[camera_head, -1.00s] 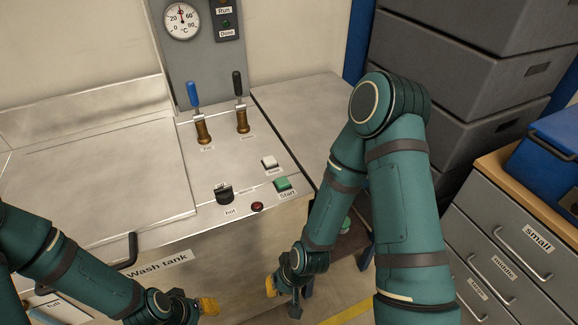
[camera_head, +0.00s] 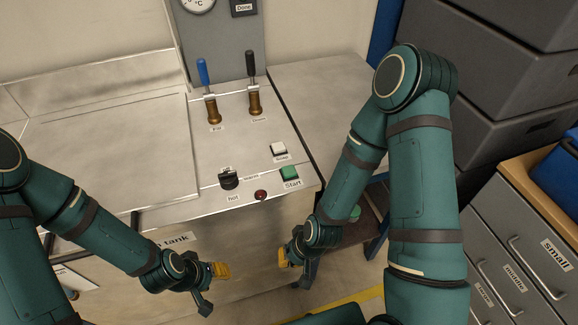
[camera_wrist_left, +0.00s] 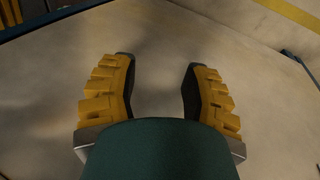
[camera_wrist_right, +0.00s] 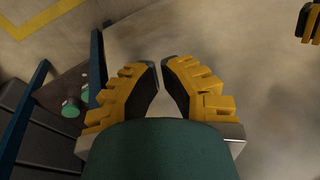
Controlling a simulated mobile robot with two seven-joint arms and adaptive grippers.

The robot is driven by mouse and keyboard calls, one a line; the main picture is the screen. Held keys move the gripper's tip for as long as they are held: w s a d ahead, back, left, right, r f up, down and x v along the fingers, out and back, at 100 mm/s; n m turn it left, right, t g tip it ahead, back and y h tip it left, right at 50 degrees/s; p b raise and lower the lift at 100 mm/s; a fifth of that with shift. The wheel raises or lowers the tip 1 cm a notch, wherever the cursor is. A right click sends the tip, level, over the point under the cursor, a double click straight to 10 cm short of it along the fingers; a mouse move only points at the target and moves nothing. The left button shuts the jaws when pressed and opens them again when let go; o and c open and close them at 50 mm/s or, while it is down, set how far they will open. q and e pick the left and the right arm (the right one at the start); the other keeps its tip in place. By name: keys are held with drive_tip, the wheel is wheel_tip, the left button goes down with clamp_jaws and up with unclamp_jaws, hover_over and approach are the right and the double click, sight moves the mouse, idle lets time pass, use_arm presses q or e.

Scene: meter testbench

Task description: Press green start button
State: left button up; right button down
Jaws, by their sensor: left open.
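My left gripper (camera_head: 221,271) is open and empty in front of the tank, below the panel's front edge. Its spread yellow fingers show in the left wrist view (camera_wrist_left: 160,82). My right gripper (camera_head: 284,257) is also in front of the tank, below the button. In the right wrist view (camera_wrist_right: 160,62) its fingertips are almost together with nothing between them. Neither gripper touches the button.
Near the button are a white button (camera_head: 278,149), a red round one (camera_head: 261,195) and a black "hot" knob (camera_head: 229,181). Blue (camera_head: 203,72) and black (camera_head: 250,68) handled levers stand behind. Drawers (camera_head: 510,250) and grey crates (camera_head: 500,60) crowd the right.

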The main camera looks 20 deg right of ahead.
wheel_tip(320, 180, up, 10)
drive_tip(key=s+d+m+p, duration=0.1)
drive_tip(key=d+p, duration=0.1)
drive_tip(key=p, duration=0.9)
drive_tip(key=w+r+t, duration=0.1)
drive_tip(key=w+r, duration=0.2)
drive_tip(key=w+r+t+y, duration=0.1)
drive_tip(key=w+r, duration=0.3)
drive_tip(key=w+r+t, duration=0.1)
drive_tip(key=w+r, duration=0.2)
drive_tip(key=w, duration=0.1)
drive_tip(key=shift+w+d+r+p, duration=0.15)
drive_tip(key=shift+d+r+p, duration=0.15)
drive_tip(key=shift+d+p, duration=0.05)
drive_tip(key=w+r+n+t, duration=0.1)
drive_tip(key=w+r+t, duration=0.1)
drive_tip(key=w+r, duration=0.4)
wheel_tip(320, 180, up, 4)
drive_tip(key=shift+d+t+y, duration=0.25)
drive_tip(key=shift+t+y, duration=0.05)
drive_tip(key=shift+y, duration=0.1)
drive_tip(key=shift+s+f, duration=0.1)
drive_tip(key=b, duration=0.7)
hover_over(284, 170)
wheel_tip(284, 170, down, 7)
drive_tip(key=shift+f, duration=0.1)
drive_tip(key=shift+f+b, duration=0.4)
drive_tip(key=shift+f, duration=0.35)
